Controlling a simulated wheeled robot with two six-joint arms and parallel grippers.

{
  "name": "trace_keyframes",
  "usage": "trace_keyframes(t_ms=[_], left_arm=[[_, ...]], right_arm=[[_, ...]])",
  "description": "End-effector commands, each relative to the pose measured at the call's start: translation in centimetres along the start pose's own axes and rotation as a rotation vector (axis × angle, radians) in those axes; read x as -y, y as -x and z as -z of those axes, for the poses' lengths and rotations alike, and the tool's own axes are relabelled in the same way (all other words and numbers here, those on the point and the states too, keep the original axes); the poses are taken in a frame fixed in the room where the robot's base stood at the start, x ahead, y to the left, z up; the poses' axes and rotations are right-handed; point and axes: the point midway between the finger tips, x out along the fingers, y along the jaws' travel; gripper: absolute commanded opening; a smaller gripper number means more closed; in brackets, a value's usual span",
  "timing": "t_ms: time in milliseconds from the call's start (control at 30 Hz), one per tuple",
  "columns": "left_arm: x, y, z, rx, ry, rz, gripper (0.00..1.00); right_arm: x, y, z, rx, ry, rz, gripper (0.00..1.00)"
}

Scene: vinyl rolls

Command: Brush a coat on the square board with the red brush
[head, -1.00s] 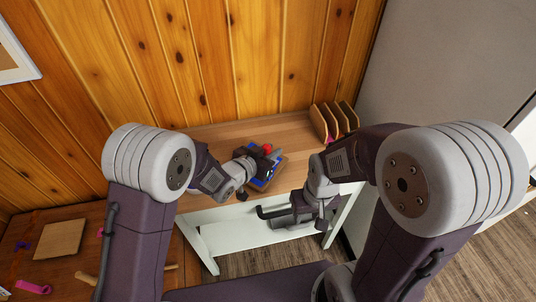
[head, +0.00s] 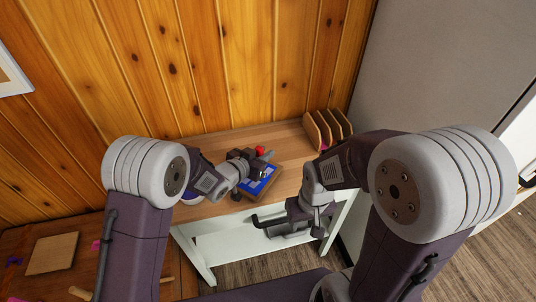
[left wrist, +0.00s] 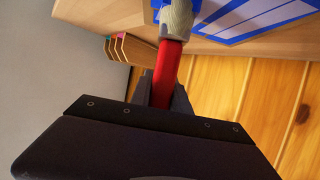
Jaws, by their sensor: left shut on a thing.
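My left gripper (head: 250,158) is shut on the red brush (head: 260,150), over the back part of a board (head: 264,184) on the white-legged table. In the left wrist view the red handle (left wrist: 168,72) runs up between the fingers to a pale grey-beige head (left wrist: 178,20). The board's top is largely blue, with lighter lines or patches, and it also shows in the left wrist view (left wrist: 240,18). Whether the bristles touch it I cannot tell. My right gripper (head: 275,222) hangs in front of the table's front edge; its fingers are unclear.
A wooden slotted rack (head: 326,130) stands at the table's back right. A pale round item (head: 192,198) sits near the table's left front edge. A lower wooden surface (head: 30,285) at left holds a plain square panel (head: 52,253) and small pink and purple items. A plank wall is behind.

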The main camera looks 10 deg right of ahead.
Motion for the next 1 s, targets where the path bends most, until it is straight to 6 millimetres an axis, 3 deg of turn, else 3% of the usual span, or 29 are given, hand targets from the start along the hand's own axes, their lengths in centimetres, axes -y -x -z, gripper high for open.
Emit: trace_keyframes(t_ms=[1000], left_arm=[[7.2,0.1,0.0,0.002,0.001,0.002,0.0]], right_arm=[[0.0,2.2,0.2,0.0,0.0,0.0,0.36]])
